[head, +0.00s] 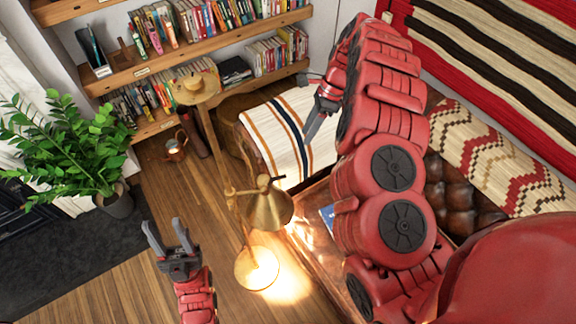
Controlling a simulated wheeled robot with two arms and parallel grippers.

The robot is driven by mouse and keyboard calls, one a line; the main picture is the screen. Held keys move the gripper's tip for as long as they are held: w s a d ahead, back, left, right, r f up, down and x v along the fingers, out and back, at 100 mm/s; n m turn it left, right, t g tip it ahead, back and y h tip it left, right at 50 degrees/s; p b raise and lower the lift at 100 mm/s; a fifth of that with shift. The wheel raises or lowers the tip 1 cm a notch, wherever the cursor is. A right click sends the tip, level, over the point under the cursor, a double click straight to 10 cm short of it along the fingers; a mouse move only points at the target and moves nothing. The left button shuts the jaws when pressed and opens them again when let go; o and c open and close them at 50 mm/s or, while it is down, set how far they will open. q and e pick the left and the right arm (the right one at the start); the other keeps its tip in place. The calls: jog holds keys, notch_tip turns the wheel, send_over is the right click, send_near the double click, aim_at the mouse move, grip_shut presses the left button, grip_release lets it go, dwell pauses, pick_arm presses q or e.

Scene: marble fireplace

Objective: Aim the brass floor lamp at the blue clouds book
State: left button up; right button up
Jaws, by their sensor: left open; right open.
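The brass floor lamp (268,207) stands left of the low wooden table. Its cone shade faces downward and is lit, with bright light on its round base and the floor. A small patch of a blue book (328,214) lies on the table; my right arm hides much of it, so its cover picture cannot be made out. My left gripper (165,224) is open and empty, left of the lamp and apart from it. My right gripper (316,120) is open above the striped cloth, up and right of the shade, touching neither lamp nor book.
A leafy plant (70,150) stands at the left by a dark hearth. Bookshelves (180,62) line the back. A striped cloth (280,130) covers a bench.

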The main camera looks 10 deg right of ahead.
jog(key=x, duration=1.5)
jog(key=shift+s+a+f+b, duration=0.2)
jog(key=shift+f+b, duration=0.1)
jog(key=shift+b, duration=0.1)
jog(key=shift+x, duration=0.8)
jog(key=shift+w, duration=0.1)
grip_shut()
